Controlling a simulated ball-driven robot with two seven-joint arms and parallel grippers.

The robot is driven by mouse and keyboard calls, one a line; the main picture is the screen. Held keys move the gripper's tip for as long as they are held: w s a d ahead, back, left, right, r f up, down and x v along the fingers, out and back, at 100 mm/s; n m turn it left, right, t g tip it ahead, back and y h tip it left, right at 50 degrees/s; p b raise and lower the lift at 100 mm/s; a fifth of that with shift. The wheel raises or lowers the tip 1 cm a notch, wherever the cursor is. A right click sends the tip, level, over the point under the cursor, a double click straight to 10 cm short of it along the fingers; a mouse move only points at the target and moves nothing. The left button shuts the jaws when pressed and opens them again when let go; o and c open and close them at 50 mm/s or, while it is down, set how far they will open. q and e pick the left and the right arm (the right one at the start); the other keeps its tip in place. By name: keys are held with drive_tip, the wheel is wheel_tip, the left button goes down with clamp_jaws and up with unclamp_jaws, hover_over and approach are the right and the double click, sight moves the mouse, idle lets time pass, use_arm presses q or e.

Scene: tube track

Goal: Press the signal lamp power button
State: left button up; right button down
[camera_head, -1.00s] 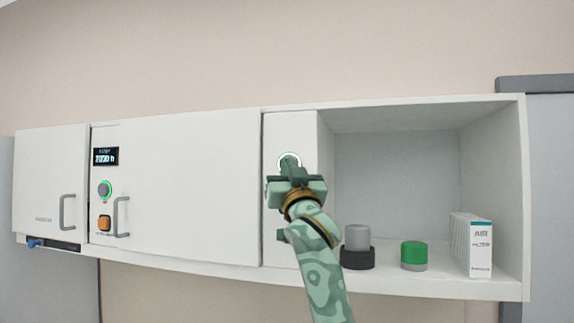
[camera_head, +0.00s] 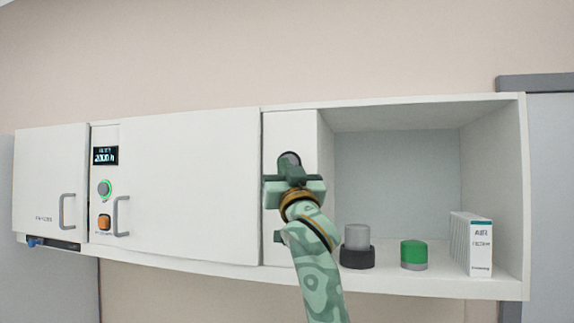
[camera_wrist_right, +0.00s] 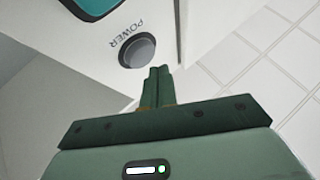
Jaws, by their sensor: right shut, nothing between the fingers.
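The grey round power button (camera_wrist_right: 137,50), marked POWER, shows in the right wrist view on a white panel. My right gripper (camera_wrist_right: 160,72) is shut and empty. Its fingertips are just to the right of and below the button in that view; I cannot tell whether they touch anything. In the head view my right gripper (camera_head: 289,172) is in front of the narrow white panel (camera_head: 288,125) and hides the button. My left gripper is out of view.

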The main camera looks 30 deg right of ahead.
drive_tip(key=shift+s+a, duration=0.95)
drive_tip(key=shift+a, duration=0.2)
drive_tip(key=shift+s+a, duration=0.95)
drive_tip(key=shift+a, duration=0.15)
